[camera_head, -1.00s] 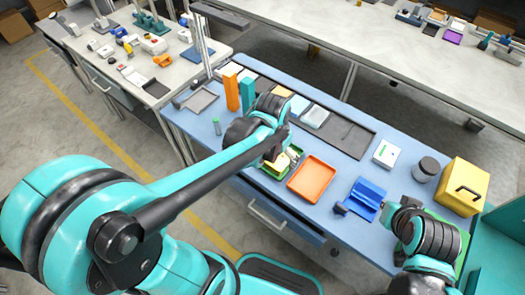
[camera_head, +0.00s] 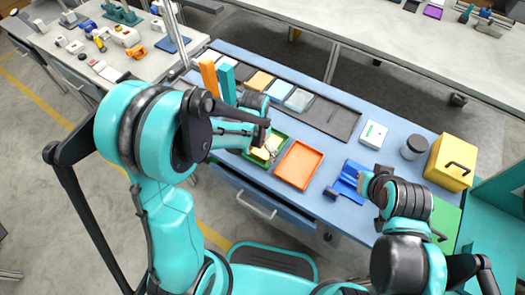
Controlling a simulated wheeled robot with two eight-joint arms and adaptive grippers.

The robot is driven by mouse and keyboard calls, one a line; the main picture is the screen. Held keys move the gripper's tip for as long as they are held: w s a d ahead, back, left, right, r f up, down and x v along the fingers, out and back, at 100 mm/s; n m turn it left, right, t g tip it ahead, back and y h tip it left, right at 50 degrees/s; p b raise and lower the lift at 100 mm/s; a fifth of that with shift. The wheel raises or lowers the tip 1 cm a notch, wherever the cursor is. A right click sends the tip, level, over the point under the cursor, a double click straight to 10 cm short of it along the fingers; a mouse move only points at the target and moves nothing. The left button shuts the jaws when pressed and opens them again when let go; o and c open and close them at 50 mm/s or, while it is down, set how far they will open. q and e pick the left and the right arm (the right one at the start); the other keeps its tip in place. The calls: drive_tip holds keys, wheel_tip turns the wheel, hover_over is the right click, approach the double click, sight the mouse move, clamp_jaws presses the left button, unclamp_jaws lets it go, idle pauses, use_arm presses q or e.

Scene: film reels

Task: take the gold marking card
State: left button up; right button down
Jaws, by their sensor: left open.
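A gold-tan card (camera_head: 260,81) lies in the long dark tray (camera_head: 333,118) at the back of the blue table, between a white card and a light blue one. My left gripper (camera_head: 269,149) is open over the green tray (camera_head: 277,137), in front of the gold card and apart from it. Pale yellow pieces (camera_head: 259,154) show in the green tray, partly hidden by the gripper. My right gripper (camera_head: 366,184) is low by the blue holder (camera_head: 349,172); its fingers are too hidden to read.
An orange tray (camera_head: 299,165) sits right of the green one. Upright orange (camera_head: 209,78) and teal (camera_head: 228,85) blocks stand at the left. A white box (camera_head: 373,134), a dark-lidded jar (camera_head: 414,146) and a yellow case (camera_head: 451,162) are at the right.

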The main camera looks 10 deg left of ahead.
use_arm(q)
drive_tip(key=shift+f, duration=0.1)
drive_tip(key=shift+c, duration=0.9)
drive_tip(key=c, duration=1.2)
drive_tip(key=shift+r+p, duration=0.35)
drive_tip(key=shift+r, duration=0.1)
drive_tip(key=r+p, duration=0.1)
drive_tip(key=r, duration=0.1)
drive_tip(key=d+r+p, duration=0.1)
drive_tip(key=r, duration=0.1)
drive_tip(key=shift+s, duration=0.15)
drive_tip(key=s+d+r+p, duration=0.3)
drive_tip(key=d+r, duration=0.3)
drive_tip(key=d, duration=0.4)
